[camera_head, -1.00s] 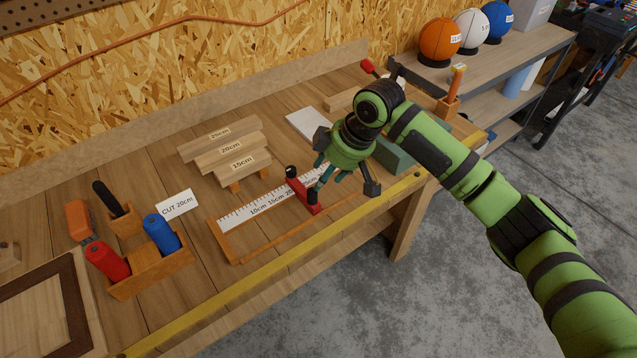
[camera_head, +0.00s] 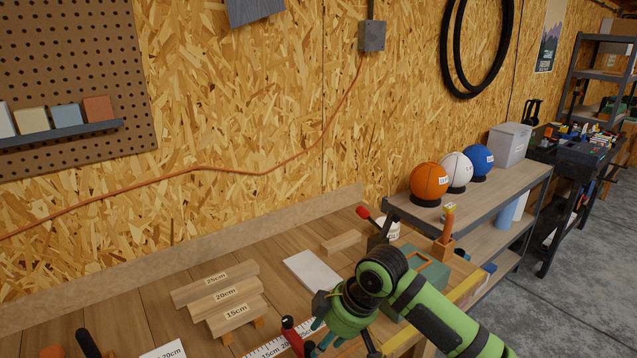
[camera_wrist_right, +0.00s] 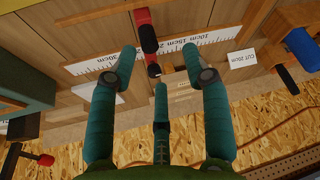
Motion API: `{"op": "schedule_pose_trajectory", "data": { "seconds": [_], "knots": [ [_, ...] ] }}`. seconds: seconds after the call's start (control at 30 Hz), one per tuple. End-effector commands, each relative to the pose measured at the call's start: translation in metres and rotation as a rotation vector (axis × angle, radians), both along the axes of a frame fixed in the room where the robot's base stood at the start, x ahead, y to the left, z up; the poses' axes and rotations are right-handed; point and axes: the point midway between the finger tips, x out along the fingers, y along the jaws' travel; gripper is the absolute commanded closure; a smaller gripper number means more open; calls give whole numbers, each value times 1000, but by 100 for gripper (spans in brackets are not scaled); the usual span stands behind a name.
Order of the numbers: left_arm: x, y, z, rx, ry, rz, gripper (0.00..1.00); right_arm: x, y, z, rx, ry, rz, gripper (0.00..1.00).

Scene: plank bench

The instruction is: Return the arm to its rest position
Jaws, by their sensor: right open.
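My right gripper (camera_head: 340,318) hangs over the front right of the bench, at the right end of the white ruler (camera_head: 283,345). It is open and holds nothing. In the right wrist view my right gripper (camera_wrist_right: 160,80) shows its teal fingers spread apart. The red stop (camera_head: 294,336) on the ruler is close beside the fingers; in the right wrist view the red stop (camera_wrist_right: 147,35) lies beyond the fingertips. I cannot tell whether they touch it. My left gripper is not in view.
Labelled boards (camera_head: 223,294) lie stacked left of the gripper. A white plate (camera_head: 311,272) and a green box (camera_head: 428,280) are near the arm. A shelf with balls (camera_head: 429,181) stands right of the bench. The card (camera_wrist_right: 242,61) shows in the wrist view.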

Motion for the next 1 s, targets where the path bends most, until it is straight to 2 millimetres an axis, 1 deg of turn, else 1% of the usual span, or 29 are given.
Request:
{"op": "schedule_pose_trajectory", "data": {
  "seconds": [0.03, 0.1, 0.17, 0.27, 0.37, 0.47, 0.5, 0.63, 0.8, 1.0],
  "knots": [
    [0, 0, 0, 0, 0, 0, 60, -17, 6, -19, 22, 16, -6, 51],
    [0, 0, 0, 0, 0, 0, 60, -36, 11, -37, 53, 21, -31, 51],
    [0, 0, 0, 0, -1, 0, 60, -52, 12, -52, 78, 24, -67, 51],
    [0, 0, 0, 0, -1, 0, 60, -78, 8, -73, 113, 29, -146, 51],
    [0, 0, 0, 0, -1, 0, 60, -105, -4, -91, 134, 36, -248, 51],
    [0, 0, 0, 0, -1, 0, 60, -132, -25, -108, 136, 45, -371, 51],
    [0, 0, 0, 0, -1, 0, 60, -143, -36, -114, 130, 48, -422, 51],
    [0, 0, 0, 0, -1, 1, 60, -176, -71, -128, 93, 56, -576, 51],
    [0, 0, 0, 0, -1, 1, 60, -209, -108, -137, 33, 58, -714, 51],
    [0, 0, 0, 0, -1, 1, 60, -243, -144, -141, -41, 61, -833, 51]
  ]
}}
